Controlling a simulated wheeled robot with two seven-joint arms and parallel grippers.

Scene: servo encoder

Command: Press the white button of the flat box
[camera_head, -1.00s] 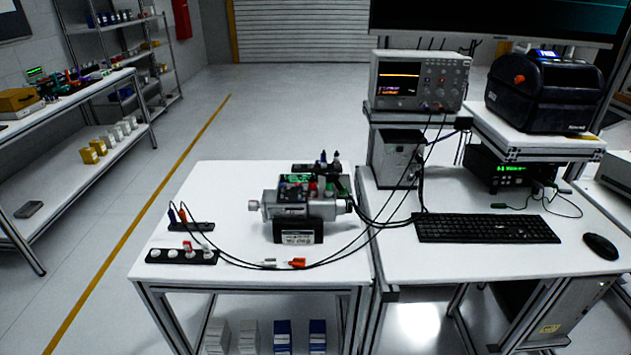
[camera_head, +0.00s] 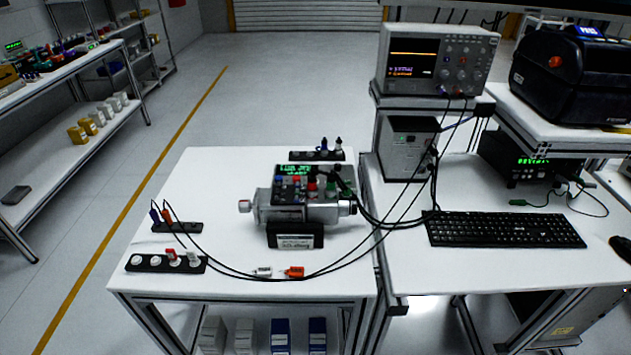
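A dark box with a lit green display (camera_head: 296,170) and several coloured knobs or plugs sits on top of a grey cylindrical servo motor (camera_head: 268,207) on the white table. This may be the flat box, but I cannot tell for certain. No white button can be clearly made out on it; the details are too small. The motor rests on a black stand (camera_head: 295,237) with a white label. Neither of my grippers is in view.
Black strips hold white round pieces (camera_head: 155,260), blue and orange plugs (camera_head: 167,214), and more plugs (camera_head: 325,145). Black cables loop across the table front, near a white and an orange connector (camera_head: 293,272). A keyboard (camera_head: 505,230) and oscilloscope (camera_head: 440,58) stand right.

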